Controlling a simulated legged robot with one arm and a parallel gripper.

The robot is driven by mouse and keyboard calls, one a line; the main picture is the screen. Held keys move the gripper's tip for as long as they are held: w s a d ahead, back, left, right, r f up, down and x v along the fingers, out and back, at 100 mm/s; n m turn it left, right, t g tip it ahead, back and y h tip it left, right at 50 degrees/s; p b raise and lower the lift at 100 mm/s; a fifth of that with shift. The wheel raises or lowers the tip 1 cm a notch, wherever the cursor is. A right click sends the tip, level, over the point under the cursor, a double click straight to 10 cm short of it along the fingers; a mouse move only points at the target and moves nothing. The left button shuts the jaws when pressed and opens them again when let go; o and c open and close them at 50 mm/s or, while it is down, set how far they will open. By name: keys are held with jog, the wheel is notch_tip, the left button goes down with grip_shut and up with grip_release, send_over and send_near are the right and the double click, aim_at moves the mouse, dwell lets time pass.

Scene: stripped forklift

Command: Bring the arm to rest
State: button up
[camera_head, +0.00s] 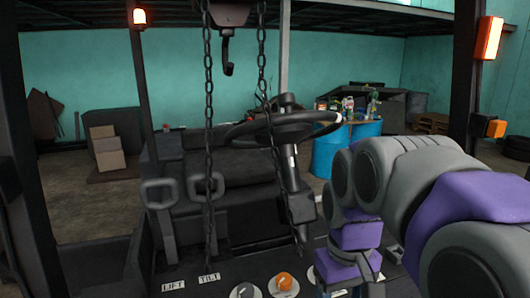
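My purple and grey arm (420,195) enters from the lower right, bends near the middle right and points down toward the forklift's front panel. My gripper (345,280) is at the bottom of the picture, right of an orange knob (283,281). It is partly cut off by the lower edge and hard to make out. I cannot tell whether its fingers are open or shut, or whether they touch anything. No held object shows.
A steering wheel (284,128) stands left of my arm. Chains (208,120) and a hook (228,68) hang ahead. Two handled levers (160,195) rise behind LIFT and TILT labels (209,278). A grey knob (244,290) sits beside the orange one. Dark posts (466,75) flank the cab.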

jog(key=s+f+m+g+b, duration=0.1)
jog(key=s+f+b, duration=0.4)
jog(key=s+f, duration=1.4)
jog(key=shift+s+d+f+m+b, duration=0.15)
jog(key=shift+d+f+m+b, duration=0.2)
jog(key=shift+m, duration=0.55)
